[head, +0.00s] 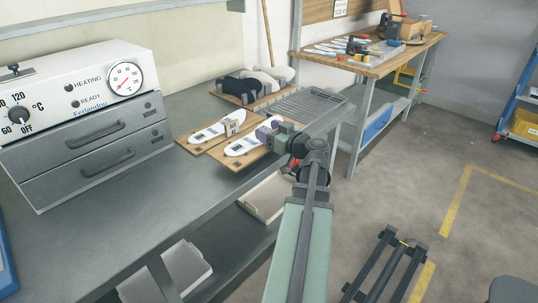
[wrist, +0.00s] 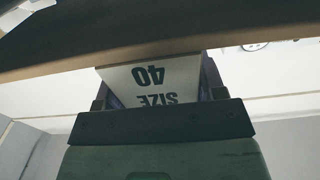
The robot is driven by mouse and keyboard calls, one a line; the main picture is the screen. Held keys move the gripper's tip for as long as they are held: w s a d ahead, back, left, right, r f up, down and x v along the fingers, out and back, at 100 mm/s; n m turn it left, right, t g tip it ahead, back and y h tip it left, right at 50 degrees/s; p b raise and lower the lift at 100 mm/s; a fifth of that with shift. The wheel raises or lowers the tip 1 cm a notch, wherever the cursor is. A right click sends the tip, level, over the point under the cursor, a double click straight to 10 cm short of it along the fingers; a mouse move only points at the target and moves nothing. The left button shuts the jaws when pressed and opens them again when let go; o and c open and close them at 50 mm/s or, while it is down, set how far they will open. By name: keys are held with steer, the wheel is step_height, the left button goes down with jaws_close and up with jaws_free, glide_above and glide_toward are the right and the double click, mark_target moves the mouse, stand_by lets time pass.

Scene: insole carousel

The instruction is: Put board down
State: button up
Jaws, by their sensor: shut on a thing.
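Two brown boards with white insole shapes are at the right end of the grey metal bench (head: 90,215) in the head view. The left board (head: 185,146) lies on the bench. The right board (head: 232,163) is beside it, at my gripper (head: 268,132). In the wrist view a white label reading "SIZE 40" (wrist: 150,76) shows upside down between the fingers, below the board's brown underside or edge (wrist: 90,50). I cannot tell whether the right board touches the bench.
A white oven with grey drawers (head: 85,150) stands on the bench at left. A rack with dark and light shoe forms (head: 240,98) and a slatted grey tray (head: 310,103) lie behind the boards. A wooden workbench (head: 375,68) stands further back. Open floor lies at right.

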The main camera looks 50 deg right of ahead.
step_height(320, 180, down, 4)
steer(key=b, duration=0.4)
steer(key=shift+f, duration=0.25)
steer(key=shift+r, duration=0.25)
steer(key=shift+f, duration=0.15)
steer(key=o, duration=1)
steer(key=shift+s+r, duration=0.15)
steer(key=shift+r, duration=0.1)
steer(key=s, duration=0.4)
steer(key=s+a, duration=0.1)
steer(key=s, duration=0.6)
steer(key=shift+s+a, duration=0.2)
steer(key=shift+s, duration=0.1)
steer(key=shift+f, duration=0.1)
steer(key=c, duration=0.8)
